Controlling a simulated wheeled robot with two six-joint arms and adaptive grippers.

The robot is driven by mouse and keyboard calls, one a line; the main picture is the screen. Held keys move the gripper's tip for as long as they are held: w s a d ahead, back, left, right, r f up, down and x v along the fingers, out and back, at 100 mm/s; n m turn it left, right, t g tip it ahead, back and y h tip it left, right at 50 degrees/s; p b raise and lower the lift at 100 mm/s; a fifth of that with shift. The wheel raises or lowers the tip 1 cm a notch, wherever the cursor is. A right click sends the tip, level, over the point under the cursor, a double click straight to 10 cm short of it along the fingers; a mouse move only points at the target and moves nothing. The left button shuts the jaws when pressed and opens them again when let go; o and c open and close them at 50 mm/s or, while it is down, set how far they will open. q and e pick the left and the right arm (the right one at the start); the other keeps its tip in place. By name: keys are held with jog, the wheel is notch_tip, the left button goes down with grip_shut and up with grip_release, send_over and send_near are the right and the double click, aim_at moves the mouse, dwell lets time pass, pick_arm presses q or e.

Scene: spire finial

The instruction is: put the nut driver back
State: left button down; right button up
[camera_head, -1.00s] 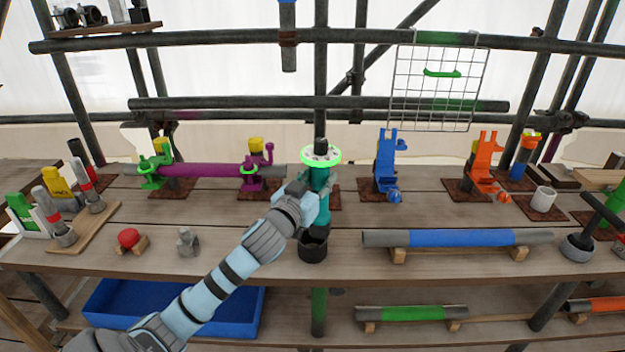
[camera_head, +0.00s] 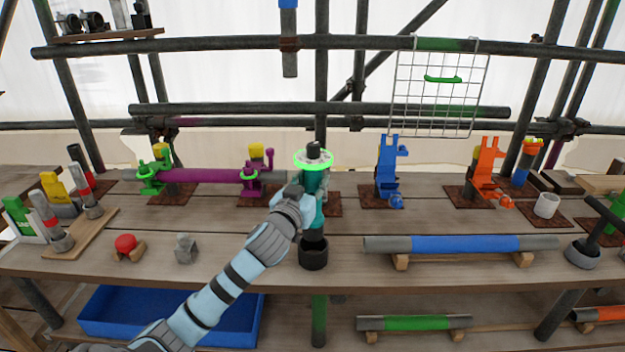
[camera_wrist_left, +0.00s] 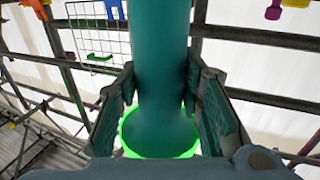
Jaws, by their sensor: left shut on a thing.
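The nut driver (camera_head: 314,215) is a teal, roughly upright tool with a bright green ring and a dark tip at its top. My left gripper (camera_head: 307,203) is shut around its teal body. The left wrist view shows the teal shaft (camera_wrist_left: 160,70) between both finger pads, with the green ring below. A black cup-shaped holder (camera_head: 313,258) stands on the bench directly under the tool. The dark lower end of the tool lines up with the cup's mouth; I cannot tell how far it is inside. My right gripper is not in view.
A blue-banded pipe (camera_head: 460,243) lies on wooden blocks to the right. A small grey block (camera_head: 186,249) and a red-topped piece (camera_head: 126,244) lie to the left. A purple pipe (camera_head: 205,175) in clamps and blue (camera_head: 386,170) and orange (camera_head: 486,172) brackets stand behind.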

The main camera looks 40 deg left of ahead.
pick_arm(q)
jog(key=shift+f+b, duration=3.15)
jog(key=shift+f, duration=1.2)
jog(key=shift+c, duration=2.2)
grip_release()
jog(key=shift+f+b, duration=0.4)
jog(key=shift+f, duration=0.25)
jog(key=p+v, duration=0.2)
jog(key=v, duration=0.7)
